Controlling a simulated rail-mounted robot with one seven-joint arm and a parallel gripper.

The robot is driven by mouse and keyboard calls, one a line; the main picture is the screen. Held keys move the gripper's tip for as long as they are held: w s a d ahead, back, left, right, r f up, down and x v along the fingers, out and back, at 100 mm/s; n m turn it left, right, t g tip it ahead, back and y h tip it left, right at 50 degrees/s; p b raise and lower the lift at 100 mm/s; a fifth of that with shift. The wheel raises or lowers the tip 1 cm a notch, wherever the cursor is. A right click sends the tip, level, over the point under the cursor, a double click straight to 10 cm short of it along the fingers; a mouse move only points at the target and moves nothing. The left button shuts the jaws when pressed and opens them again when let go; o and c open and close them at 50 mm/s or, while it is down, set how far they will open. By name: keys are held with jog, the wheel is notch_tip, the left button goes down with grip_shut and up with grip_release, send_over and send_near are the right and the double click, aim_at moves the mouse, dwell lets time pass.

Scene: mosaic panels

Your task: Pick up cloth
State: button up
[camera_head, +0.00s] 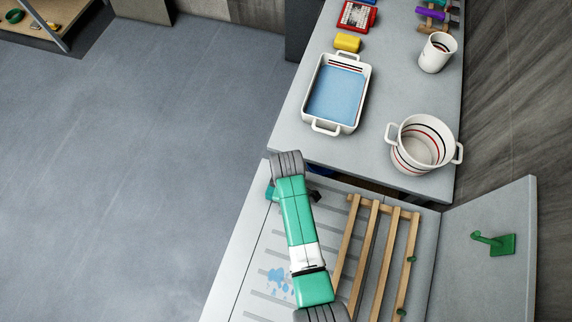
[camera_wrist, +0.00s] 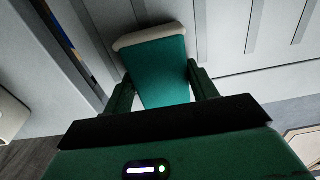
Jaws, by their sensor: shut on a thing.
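In the head view, my green and white arm reaches over the grooved drainboard (camera_head: 258,262) and covers most of the gripper. A small teal patch shows left of the arm's end, and I cannot tell whether it is cloth or gripper. Whether the cloth still touches the surface is unclear.
A wooden slatted rack (camera_head: 378,250) stands right of my arm. Blue splashes (camera_head: 279,280) mark the drainboard. Beyond a gap, the counter (camera_head: 290,130) holds a white tub with blue liquid (camera_head: 335,95), a white pot (camera_head: 423,145) and a mug (camera_head: 437,53). A panel with a green hook (camera_head: 497,242) stands right.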

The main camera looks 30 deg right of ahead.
jog(key=shift+r, duration=0.6)
notch_tip(320, 180, up, 3)
jog(key=shift+f, duration=0.2)
jog(key=s+a, duration=0.2)
jog(key=s, duration=0.3)
jog(key=s+a, duration=0.2)
jog(key=s, duration=0.2)
jog(key=s+a+r+p, duration=0.1)
jog(key=s+a, duration=0.1)
jog(key=s, duration=0.3)
jog(key=shift+s+a, duration=0.3)
jog(key=shift+s, duration=0.05)
